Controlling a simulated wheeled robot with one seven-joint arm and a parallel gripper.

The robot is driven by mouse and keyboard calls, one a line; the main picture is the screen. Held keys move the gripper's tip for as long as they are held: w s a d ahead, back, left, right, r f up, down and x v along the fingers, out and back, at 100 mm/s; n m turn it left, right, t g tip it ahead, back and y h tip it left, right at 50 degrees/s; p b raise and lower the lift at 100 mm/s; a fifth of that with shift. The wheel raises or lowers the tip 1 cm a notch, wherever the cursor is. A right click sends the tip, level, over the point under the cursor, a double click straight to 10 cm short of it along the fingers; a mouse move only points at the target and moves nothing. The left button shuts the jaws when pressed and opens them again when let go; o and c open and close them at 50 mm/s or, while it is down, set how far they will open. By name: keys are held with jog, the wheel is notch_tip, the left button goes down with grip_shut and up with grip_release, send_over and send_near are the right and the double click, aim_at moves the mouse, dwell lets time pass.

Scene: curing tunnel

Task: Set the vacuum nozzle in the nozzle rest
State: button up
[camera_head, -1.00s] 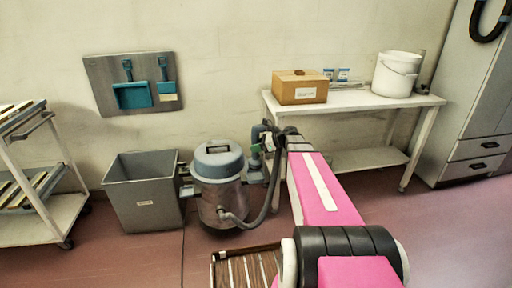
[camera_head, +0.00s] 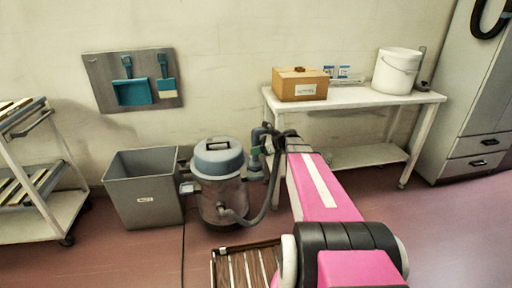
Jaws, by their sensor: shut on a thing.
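The vacuum nozzle (camera_head: 257,137) is a blue-grey elbow-shaped piece at the end of a dark hose (camera_head: 270,200). My gripper (camera_head: 270,138) is shut on it at the far end of my pink arm, beside the upper right of the vacuum's drum. The vacuum (camera_head: 218,185) is a grey drum with a blue-grey lid, standing on the floor. A blue-grey bracket (camera_head: 254,172) at the drum's right side, just below the nozzle, looks like the nozzle rest. I cannot tell whether the nozzle touches it. My arm hides part of the hose and the gripper's fingers are too small to see clearly.
A grey bin (camera_head: 145,205) stands left of the vacuum. A white table (camera_head: 370,98) with a cardboard box (camera_head: 300,88) and a white bucket (camera_head: 397,72) stands behind my arm. A rack trolley (camera_head: 45,215) is at far left. A slatted item (camera_head: 240,268) lies in front of the vacuum.

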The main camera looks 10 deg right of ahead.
jog(key=shift+f, duration=1.9)
dwell(0.8)
jog(key=o, duration=1.1)
jog(key=shift+d, duration=0.1)
